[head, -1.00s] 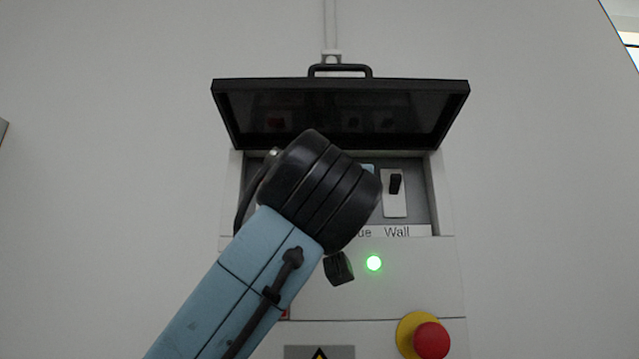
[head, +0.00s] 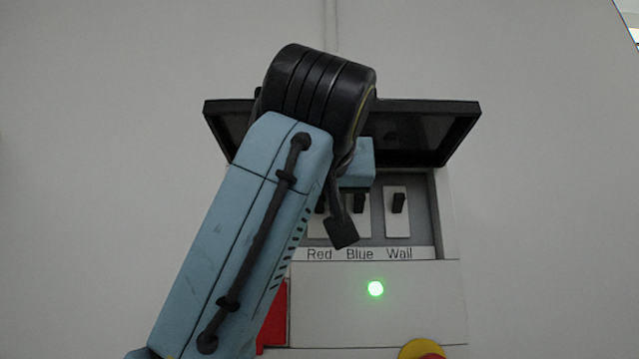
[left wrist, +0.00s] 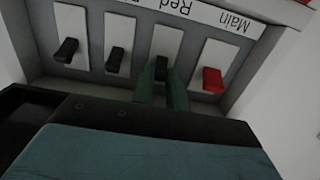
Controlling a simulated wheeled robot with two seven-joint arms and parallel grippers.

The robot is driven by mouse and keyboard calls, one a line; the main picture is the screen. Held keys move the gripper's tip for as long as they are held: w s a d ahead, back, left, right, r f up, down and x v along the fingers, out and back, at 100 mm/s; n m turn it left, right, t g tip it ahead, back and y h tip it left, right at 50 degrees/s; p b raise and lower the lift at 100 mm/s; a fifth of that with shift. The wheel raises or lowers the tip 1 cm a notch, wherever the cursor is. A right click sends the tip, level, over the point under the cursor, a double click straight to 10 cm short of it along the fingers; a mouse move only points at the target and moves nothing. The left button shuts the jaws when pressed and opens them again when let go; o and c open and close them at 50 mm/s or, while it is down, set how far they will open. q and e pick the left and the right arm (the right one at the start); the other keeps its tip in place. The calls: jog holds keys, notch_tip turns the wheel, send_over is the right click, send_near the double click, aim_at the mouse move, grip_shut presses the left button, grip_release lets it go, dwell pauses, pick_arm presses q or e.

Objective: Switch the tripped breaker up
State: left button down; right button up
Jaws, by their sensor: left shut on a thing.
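The breaker panel (head: 420,180) is on the wall under a raised dark lid. In the head view the Blue switch (head: 358,203) and Wall switch (head: 398,203) have black levers that sit high on their plates. The Red switch (head: 320,205) is partly covered by my left arm. In the left wrist view, which is upside down, the Red switch lever (left wrist: 161,68) is between the fingers of my left gripper (left wrist: 163,88), which is shut on it. The red Main lever (left wrist: 213,80) is beside it on the right. My arm hides the fingertips in the head view.
The open lid (head: 430,130) juts out above the switches, close to my left wrist. A green lamp (head: 376,288) glows below the labels. A yellow-ringed button (head: 422,350) is at the bottom edge. The wall to the right is clear.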

pick_arm(q)
jog(key=shift+r, duration=0.15)
dwell(0.3)
jog(key=c, duration=1.4)
grip_release()
